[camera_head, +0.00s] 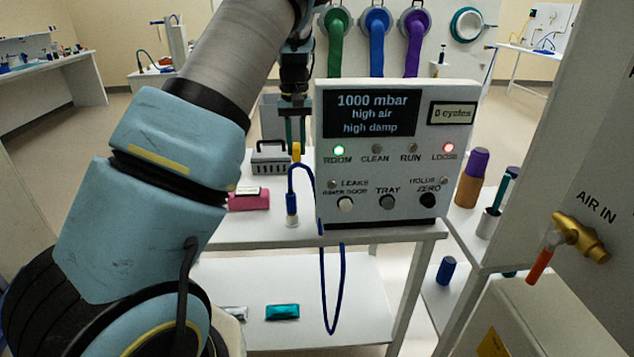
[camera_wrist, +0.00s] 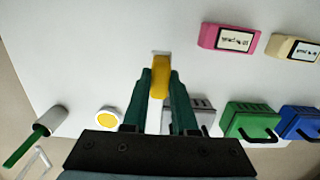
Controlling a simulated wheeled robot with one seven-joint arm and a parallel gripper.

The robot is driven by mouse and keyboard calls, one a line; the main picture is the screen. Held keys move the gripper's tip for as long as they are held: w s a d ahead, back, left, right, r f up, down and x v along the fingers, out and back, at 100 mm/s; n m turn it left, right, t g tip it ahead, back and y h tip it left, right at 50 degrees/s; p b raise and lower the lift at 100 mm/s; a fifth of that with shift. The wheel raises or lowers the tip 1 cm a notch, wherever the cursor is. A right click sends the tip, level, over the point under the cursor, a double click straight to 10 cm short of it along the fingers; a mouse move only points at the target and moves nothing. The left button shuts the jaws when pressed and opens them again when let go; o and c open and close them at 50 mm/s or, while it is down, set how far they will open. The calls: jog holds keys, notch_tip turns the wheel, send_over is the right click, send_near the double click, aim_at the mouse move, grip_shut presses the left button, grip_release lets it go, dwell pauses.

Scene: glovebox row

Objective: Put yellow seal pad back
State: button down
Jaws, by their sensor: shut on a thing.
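My gripper (camera_wrist: 160,85) is shut on a small yellow piece, which I take to be the yellow seal pad (camera_wrist: 160,70), held upright between the green fingertips. In the head view my gripper (camera_head: 296,132) points down over the white table, with the yellow pad (camera_head: 296,152) at its tips. In the wrist view a small pale patch shows at the pad's far end; I cannot tell whether the pad touches the surface. A white round piece with a yellow disc (camera_wrist: 108,118) lies to the left.
A pink labelled block (camera_wrist: 229,38), a cream block (camera_wrist: 291,48), and green (camera_wrist: 250,120) and blue (camera_wrist: 301,122) cases stand to the right. A grey case (camera_head: 270,160) is behind my gripper. The control panel (camera_head: 395,155) and a blue cable (camera_head: 323,260) are close on the right.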

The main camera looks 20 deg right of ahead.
aim_at(299, 164)
jog(key=f, duration=0.2)
jog(key=f+p, duration=0.1)
jog(key=f, duration=0.1)
jog(key=f+p, duration=0.1)
jog(key=f, duration=0.1)
jog(key=shift+w+d, duration=0.1)
jog(key=shift+d, duration=0.15)
jog(key=shift+f+p, duration=0.65)
jog(key=shift+f, duration=1.3)
jog(key=c, duration=0.7)
grip_release()
